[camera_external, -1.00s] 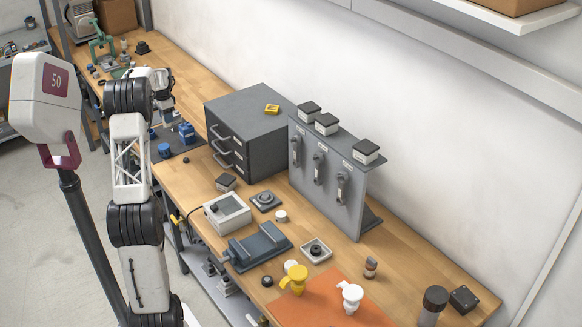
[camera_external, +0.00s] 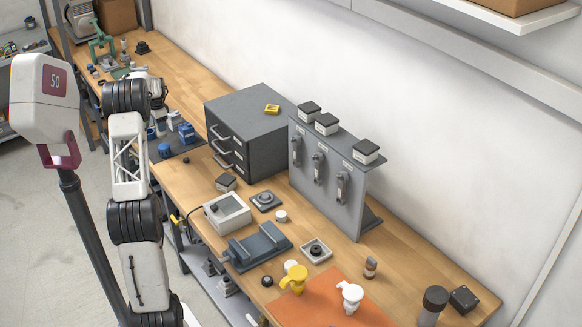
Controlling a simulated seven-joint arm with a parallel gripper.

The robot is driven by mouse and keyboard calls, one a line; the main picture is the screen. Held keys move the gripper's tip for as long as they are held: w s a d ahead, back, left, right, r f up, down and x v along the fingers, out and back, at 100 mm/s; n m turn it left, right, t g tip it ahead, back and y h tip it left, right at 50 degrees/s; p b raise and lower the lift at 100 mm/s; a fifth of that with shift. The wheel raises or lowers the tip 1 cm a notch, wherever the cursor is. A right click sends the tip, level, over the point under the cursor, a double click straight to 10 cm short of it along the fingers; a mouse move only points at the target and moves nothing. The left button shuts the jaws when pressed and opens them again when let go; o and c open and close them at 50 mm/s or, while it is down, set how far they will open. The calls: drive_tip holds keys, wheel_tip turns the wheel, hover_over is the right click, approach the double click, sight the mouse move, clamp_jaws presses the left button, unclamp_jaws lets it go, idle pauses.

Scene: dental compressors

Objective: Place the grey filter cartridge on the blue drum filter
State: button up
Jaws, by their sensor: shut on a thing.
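My gripper (camera_external: 159,122) is at the left, just behind my own arm link, low over the dark mat with blue parts. Its fingers are small and partly hidden. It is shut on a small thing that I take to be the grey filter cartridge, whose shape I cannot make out. A short round blue part (camera_external: 164,151), which looks like the blue drum filter, stands upright on the mat, nearer the camera than my gripper. I see a gap between them in this view, but cannot judge the height.
A blue block-like part (camera_external: 187,133) stands right of my gripper on the dark mat (camera_external: 184,148). A grey drawer cabinet (camera_external: 262,128) stands further right. A white box (camera_external: 228,213) and a grey panel with handles (camera_external: 329,184) occupy the bench's middle.

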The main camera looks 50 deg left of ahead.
sight(162, 134)
drive_tip(key=shift+f, duration=0.65)
drive_tip(key=shift+f, duration=2)
drive_tip(key=shift+f, duration=0.15)
drive_tip(key=o, duration=1)
wheel_tip(162, 134, up, 12)
drive_tip(key=shift+r, duration=0.15)
